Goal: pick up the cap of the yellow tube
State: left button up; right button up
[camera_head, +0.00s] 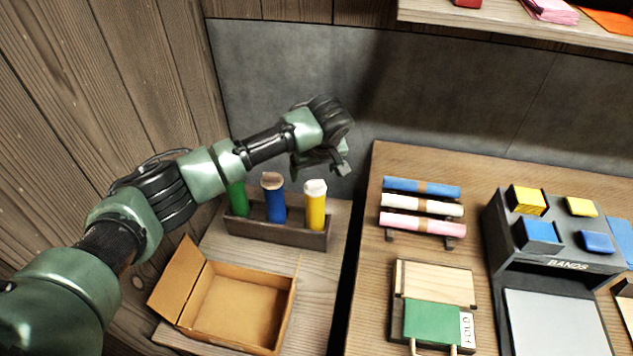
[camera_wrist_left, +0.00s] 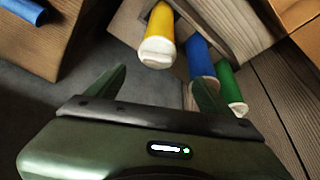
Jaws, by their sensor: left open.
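The yellow tube (camera_head: 316,211) stands upright at the right end of a dark wooden rack (camera_head: 275,232), with a whitish cap (camera_head: 316,187) on top. A blue tube (camera_head: 273,205) with a brownish cap and a green tube (camera_head: 238,198) stand beside it; my arm hides the green tube's top. My left gripper (camera_head: 325,168) is open and empty, above and a little behind the yellow tube's cap. In the left wrist view the cap (camera_wrist_left: 156,52) lies ahead of my open fingers (camera_wrist_left: 160,85), apart from them. My right gripper is not in view.
An open cardboard box (camera_head: 240,305) sits in front of the rack. On the right table are a stand of rolled sheets (camera_head: 422,206), a fold board (camera_head: 433,300) and a bands tray (camera_head: 560,250). A grey wall panel (camera_head: 290,70) is behind; a shelf (camera_head: 520,30) is above right.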

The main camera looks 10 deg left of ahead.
aim_at(315, 182)
pick_arm(q)
jog(key=shift+w+f, duration=0.1)
jog(key=shift+f, duration=0.75)
jog(key=x, duration=0.2)
jog(key=p+x, duration=0.1)
jog(key=shift+w+d+f, duration=0.1)
jog(key=shift+d+f, duration=0.2)
jog(key=shift+f, duration=0.15)
jog(key=shift+w+a+f, duration=0.1)
jog(key=shift+w+f, duration=0.05)
jog(key=shift+f, duration=0.25)
jog(key=c, duration=1.4)
jog(key=shift+c, duration=0.2)
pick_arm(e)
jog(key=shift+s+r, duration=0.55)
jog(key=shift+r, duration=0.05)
